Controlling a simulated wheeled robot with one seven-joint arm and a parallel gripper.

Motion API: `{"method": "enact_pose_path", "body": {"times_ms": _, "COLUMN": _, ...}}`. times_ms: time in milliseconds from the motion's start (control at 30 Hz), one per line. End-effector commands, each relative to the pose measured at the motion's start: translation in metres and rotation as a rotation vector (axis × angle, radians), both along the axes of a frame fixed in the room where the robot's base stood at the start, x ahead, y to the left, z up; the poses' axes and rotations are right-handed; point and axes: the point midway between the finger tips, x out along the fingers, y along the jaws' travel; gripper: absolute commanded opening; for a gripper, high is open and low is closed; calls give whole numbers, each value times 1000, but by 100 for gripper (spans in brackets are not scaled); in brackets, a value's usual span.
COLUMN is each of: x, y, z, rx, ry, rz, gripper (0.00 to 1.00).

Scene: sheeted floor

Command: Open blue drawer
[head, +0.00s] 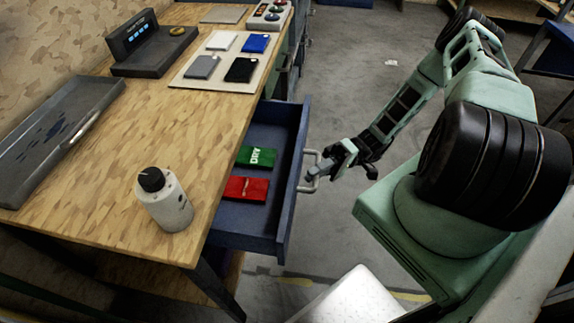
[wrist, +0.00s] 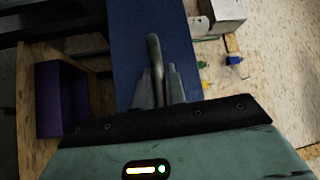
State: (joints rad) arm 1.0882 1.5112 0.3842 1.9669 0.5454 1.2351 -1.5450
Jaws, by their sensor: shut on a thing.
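The blue drawer (head: 293,190) under the wooden workbench is pulled well out, and its inside shows. A green packet (head: 257,157) and a red packet (head: 246,189) lie in it. The drawer has a pale bar handle (head: 311,172) on its front. My gripper (head: 318,173) is at this handle and shut on it. In the wrist view, my gripper's fingers (wrist: 158,88) close around the handle (wrist: 154,50), with the blue drawer front (wrist: 184,45) behind it.
On the bench (head: 130,155) stand a white bottle with a black cap (head: 164,200), a grey tray (head: 60,140), a dark device with a display (head: 150,48) and a board with several small boxes (head: 250,85). Grey floor (head: 345,75) lies open beyond the drawer.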

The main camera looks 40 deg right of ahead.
Motion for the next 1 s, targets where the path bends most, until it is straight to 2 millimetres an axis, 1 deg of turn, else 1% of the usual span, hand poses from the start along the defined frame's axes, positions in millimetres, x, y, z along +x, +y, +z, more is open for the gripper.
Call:
{"method": "enact_pose_path", "body": {"times_ms": 33, "x": -9, "y": -10, "z": 0, "rx": -2, "ry": 2, "rz": -5, "gripper": 0}}
{"method": "enact_pose_path", "body": {"times_ms": 200, "x": -33, "y": -35, "z": -1, "rx": -3, "ry": 2, "rz": -4, "gripper": 0}}
{"method": "enact_pose_path", "body": {"times_ms": 400, "x": -53, "y": -54, "z": -1, "rx": -4, "ry": 1, "rz": -2, "gripper": 0}}
{"method": "enact_pose_path", "body": {"times_ms": 600, "x": -62, "y": -63, "z": -1, "rx": -2, "ry": 0, "rz": -1, "gripper": 0}}
{"method": "enact_pose_path", "body": {"times_ms": 1000, "x": -63, "y": -65, "z": -1, "rx": -4, "ry": 0, "rz": -2, "gripper": 0}}
